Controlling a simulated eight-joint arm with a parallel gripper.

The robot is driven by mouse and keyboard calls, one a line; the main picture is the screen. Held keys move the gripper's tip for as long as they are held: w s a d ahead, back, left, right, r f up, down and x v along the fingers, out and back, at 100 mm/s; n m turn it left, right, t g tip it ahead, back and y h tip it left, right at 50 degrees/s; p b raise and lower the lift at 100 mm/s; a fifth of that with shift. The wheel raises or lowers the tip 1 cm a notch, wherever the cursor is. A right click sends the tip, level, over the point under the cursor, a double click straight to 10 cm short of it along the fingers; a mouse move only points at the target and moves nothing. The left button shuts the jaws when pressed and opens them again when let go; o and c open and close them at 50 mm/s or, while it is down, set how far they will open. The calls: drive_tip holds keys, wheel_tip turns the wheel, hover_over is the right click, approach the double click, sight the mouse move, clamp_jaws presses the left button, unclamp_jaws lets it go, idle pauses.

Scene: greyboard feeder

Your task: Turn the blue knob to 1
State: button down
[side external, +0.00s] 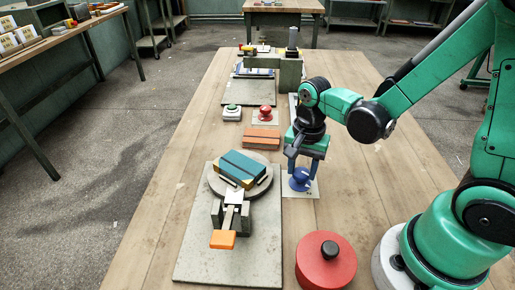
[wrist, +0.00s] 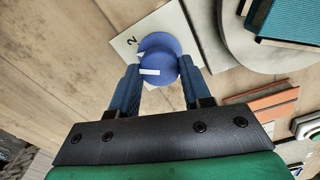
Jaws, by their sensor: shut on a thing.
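The blue knob (side external: 300,180) stands on a white plate (side external: 312,189) on the table, right of the turntable. In the wrist view the knob (wrist: 158,62) has a white mark across its top, and a "2" is printed on the plate (wrist: 128,42) beside it. The mark does not point straight at the "2". No "1" is visible. My gripper (side external: 303,172) reaches down over the knob. In the wrist view its two fingers (wrist: 160,80) are shut on the knob, one on each side.
A grey board with a turntable (side external: 258,189) bears teal books (side external: 243,166) and an orange-ended lever (side external: 223,239). A red lidded pot (side external: 325,262) stands in front.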

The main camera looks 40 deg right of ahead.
drive_tip(key=n, duration=0.4)
drive_tip(key=shift+n, duration=0.3)
drive_tip(key=n, duration=0.4)
drive_tip(key=shift+n, duration=0.3)
drive_tip(key=n, duration=0.4)
drive_tip(key=shift+n, duration=2.4)
drive_tip(key=shift+c, duration=2)
unclamp_jaws()
